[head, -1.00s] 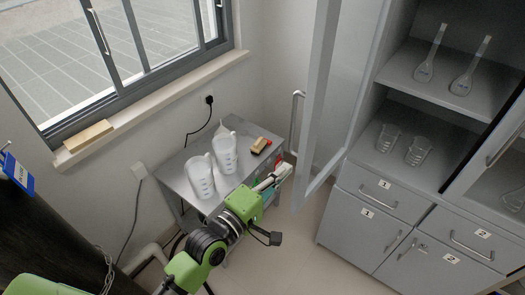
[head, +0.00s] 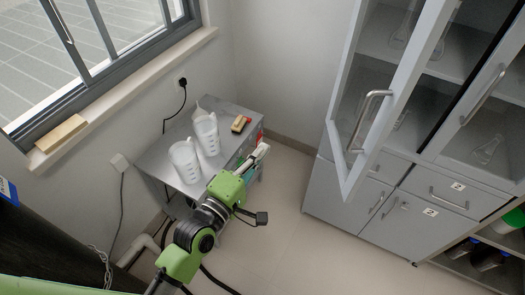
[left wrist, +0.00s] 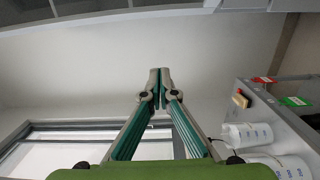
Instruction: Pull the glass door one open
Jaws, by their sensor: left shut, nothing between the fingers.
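The glass door one (head: 398,92) of the grey cabinet stands ajar at the upper right of the head view, with its lower corner out past the cabinet front. Its curved metal handle (head: 364,121) is on the side facing the room. My left gripper (head: 263,151) is shut and empty beside the small table, left of the door and well apart from the handle. In the left wrist view the fingertips (left wrist: 160,75) meet with nothing between them. My right gripper is not in view.
A grey table (head: 156,158) holds two white beakers (head: 186,160) (head: 207,134) and a small yellow-red item (head: 241,123), close to my left arm. The cabinet's second glass door (head: 490,100) is at right. Floor between table and cabinet is clear.

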